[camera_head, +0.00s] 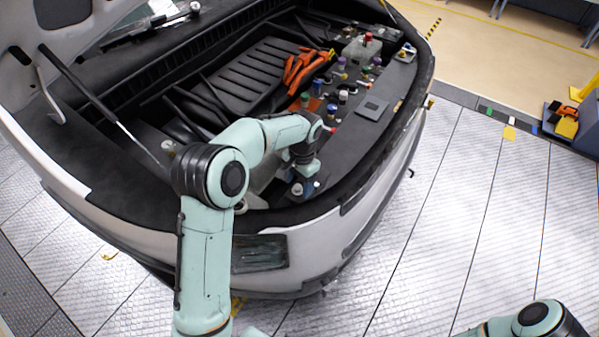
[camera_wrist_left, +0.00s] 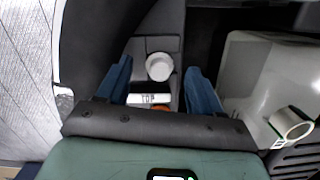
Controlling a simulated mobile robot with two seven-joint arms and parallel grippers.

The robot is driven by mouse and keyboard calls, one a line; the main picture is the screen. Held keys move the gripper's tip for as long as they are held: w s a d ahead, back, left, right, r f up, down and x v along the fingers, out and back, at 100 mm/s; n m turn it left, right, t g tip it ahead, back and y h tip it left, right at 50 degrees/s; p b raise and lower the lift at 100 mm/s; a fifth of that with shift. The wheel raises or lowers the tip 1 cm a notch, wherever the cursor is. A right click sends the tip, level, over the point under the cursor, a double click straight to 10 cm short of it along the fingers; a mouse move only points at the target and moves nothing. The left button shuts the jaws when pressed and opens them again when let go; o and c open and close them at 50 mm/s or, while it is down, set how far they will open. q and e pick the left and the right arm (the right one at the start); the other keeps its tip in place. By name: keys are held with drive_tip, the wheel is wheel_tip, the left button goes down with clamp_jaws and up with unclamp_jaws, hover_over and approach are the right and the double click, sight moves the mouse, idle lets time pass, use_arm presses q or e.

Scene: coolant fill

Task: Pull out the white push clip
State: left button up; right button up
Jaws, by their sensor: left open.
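The white push clip (camera_wrist_left: 159,67) shows in the left wrist view as a round white cap on a dark grey panel. My left gripper (camera_wrist_left: 157,84) is open. Its two blue fingers stand on either side of the clip, with a visible gap to each side. In the head view the left gripper (camera_head: 304,186) points down at the clip. How far the fingertips are above the panel is hard to tell. My right gripper is out of view.
Several coloured caps, orange cables (camera_head: 306,68) and a grey square part (camera_head: 373,107) lie farther back in the bay.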

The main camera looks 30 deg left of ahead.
sight(296, 187)
use_arm(q)
drive_tip(key=shift+f, duration=0.6)
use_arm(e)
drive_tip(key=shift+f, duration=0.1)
use_arm(q)
drive_tip(key=c, duration=1.1)
drive_tip(key=shift+o, duration=0.7)
drive_tip(key=shift+r, duration=0.4)
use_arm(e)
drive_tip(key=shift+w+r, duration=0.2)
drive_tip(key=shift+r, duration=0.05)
use_arm(q)
drive_tip(key=shift+r+p, duration=1)
drive_tip(key=shift+r, duration=1)
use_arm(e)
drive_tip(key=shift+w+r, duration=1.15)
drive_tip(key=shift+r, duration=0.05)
